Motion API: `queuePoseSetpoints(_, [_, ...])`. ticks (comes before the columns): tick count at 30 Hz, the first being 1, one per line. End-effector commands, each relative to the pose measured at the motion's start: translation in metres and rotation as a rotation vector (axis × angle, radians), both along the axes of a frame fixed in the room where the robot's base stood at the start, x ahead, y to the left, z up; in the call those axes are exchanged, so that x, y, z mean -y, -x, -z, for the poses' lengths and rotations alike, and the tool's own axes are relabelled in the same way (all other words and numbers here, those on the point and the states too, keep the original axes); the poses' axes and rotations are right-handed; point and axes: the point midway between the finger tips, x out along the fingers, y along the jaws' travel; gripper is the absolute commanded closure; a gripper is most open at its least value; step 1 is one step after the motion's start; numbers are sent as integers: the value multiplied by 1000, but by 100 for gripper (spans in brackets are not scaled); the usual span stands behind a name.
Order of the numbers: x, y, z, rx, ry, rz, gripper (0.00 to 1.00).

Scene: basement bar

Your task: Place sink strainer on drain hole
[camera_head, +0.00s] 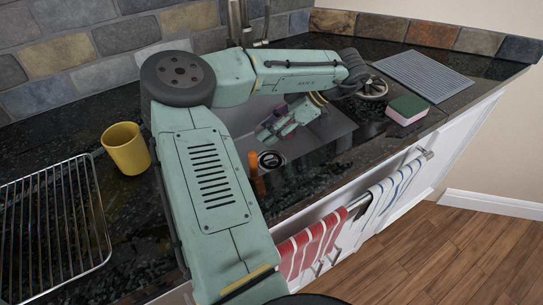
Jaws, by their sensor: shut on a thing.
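My gripper (275,128) hangs over the grey sink (338,126), pointing down and left. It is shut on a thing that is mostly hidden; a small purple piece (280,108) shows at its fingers. I cannot tell for certain that this is the sink strainer. A dark round thing with a pale ring (270,160) shows below the fingers, near the sink's front left; I cannot tell if it is the drain hole. A round, spoked metal disc (373,88) lies right of the sink, beside my wrist. My arm covers much of the sink.
A green and pink sponge (407,109) and a grey ribbed mat (422,75) lie at the right. A yellow cup (126,149) and a wire rack (55,230) are at the left. An orange thing (257,175) stands close by my arm. Towels (312,243) hang in front.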

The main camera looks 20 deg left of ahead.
Motion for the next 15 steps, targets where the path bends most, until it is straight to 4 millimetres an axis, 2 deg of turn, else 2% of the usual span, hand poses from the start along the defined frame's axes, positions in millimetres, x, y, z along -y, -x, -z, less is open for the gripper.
queuePoseSetpoints(6, [2, 1, 40, -4, 6, 0, 87])
queuePoseSetpoints(15, [1, 1, 76, -4, 5, 0, 87])
